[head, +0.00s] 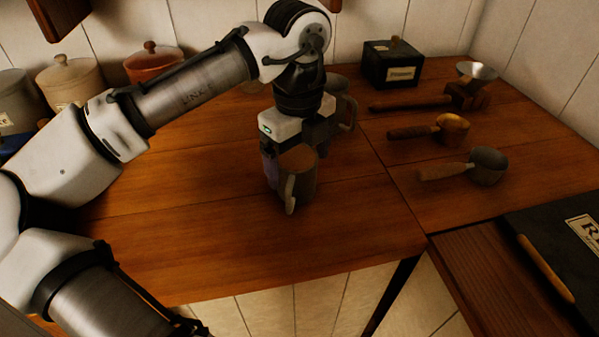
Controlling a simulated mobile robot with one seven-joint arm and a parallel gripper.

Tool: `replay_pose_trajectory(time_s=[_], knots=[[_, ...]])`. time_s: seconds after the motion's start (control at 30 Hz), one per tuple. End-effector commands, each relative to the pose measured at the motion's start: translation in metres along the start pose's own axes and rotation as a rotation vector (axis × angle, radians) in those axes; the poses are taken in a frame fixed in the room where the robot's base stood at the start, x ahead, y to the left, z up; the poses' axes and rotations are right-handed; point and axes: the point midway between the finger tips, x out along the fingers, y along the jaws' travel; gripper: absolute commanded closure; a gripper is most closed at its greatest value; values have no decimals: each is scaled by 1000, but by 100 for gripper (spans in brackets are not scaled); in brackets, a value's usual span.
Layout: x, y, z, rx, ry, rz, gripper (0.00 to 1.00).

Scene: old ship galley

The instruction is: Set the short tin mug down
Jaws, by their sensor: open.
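My gripper (281,180) points down over the middle of the wooden table and is open. A short, dull grey-brown mug (303,167) stands upright on the table right at the fingers. It looks like the short tin mug. The fingers and gripper body hide part of it, and I cannot tell whether a finger touches it. A second grey mug (346,108) with a handle stands just behind, partly hidden by my gripper and wrist.
On the right lie a grey scoop (488,166), a brass scoop (452,130) and a wooden-handled tool (410,103). A black box (393,64) stands at the back. Lidded canisters (152,62) stand at back left. The table front (240,245) is clear.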

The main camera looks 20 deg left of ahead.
Motion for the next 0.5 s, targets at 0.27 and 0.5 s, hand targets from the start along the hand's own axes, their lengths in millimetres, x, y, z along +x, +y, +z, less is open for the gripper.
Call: replay_pose_trajectory(time_s=[0.27,0.5], knots=[[-57,-1,0,2,1,-3,12],[-77,0,0,1,2,0,12]])
